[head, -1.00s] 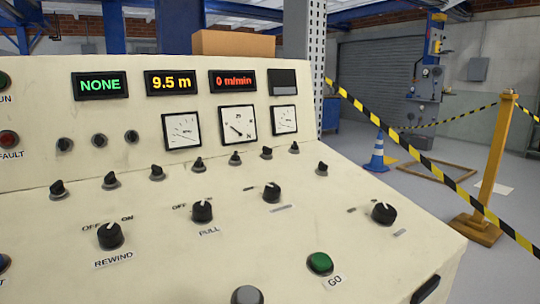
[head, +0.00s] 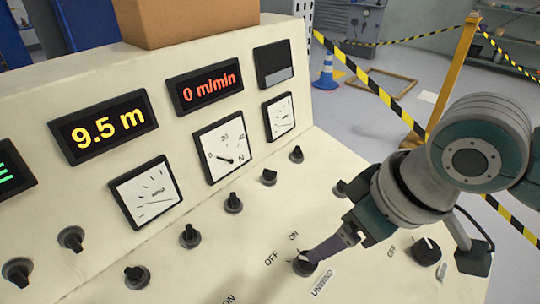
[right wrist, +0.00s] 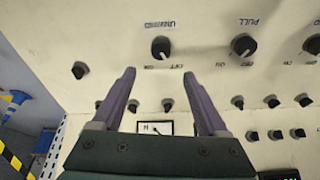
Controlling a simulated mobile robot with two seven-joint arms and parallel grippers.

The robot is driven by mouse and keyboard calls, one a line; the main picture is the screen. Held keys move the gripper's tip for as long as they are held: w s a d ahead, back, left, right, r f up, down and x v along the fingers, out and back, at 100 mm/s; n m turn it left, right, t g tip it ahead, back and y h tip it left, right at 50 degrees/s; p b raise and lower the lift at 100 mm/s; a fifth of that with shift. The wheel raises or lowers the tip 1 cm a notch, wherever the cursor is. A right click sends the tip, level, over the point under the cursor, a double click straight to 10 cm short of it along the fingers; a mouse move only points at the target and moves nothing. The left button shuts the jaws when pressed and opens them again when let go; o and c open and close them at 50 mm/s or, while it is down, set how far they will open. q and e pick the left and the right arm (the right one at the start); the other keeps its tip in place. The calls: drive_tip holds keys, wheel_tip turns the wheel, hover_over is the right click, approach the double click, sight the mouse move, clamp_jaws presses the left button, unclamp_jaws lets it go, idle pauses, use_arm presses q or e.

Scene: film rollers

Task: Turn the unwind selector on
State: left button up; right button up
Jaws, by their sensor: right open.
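The unwind selector is a black round knob (head: 305,264) on the cream sloping panel, with OFF and ON above it and an UNWIND label beside it. It also shows in the right wrist view (right wrist: 161,47), upside down, with a small white mark whose setting I cannot read surely. My right gripper (head: 318,252) reaches in from the right, its purple fingers overlapping the knob's edge in the head view. In the right wrist view its fingers (right wrist: 159,72) are open and empty, with the knob centred just beyond the tips. I cannot tell whether they touch it. My left gripper is out of view.
Another selector (head: 427,252) sits right of my gripper, partly near my arm. The pull selector (right wrist: 243,45) is beside the unwind one. Several small knobs (head: 233,202) line the panel below dials and displays reading 9.5 m (head: 103,125) and 0 m/min (head: 205,88).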

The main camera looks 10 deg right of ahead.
sight(314, 265)
drive_tip(key=b+x, duration=0.1)
drive_tip(key=x, duration=0.4)
drive_tip(key=b+x, duration=0.1)
drive_tip(key=x, duration=0.2)
drive_tip(key=shift+s+d+f+b, duration=0.15)
drive_tip(key=shift+s+f+b, duration=0.1)
drive_tip(key=shift+s+b, duration=0.1)
drive_tip(key=shift+w+f, duration=0.25)
drive_tip(key=shift+f, duration=0.2)
drive_tip(key=shift+c, duration=0.3)
drive_tip(key=shift+c, duration=0.7)
clamp_jaws()
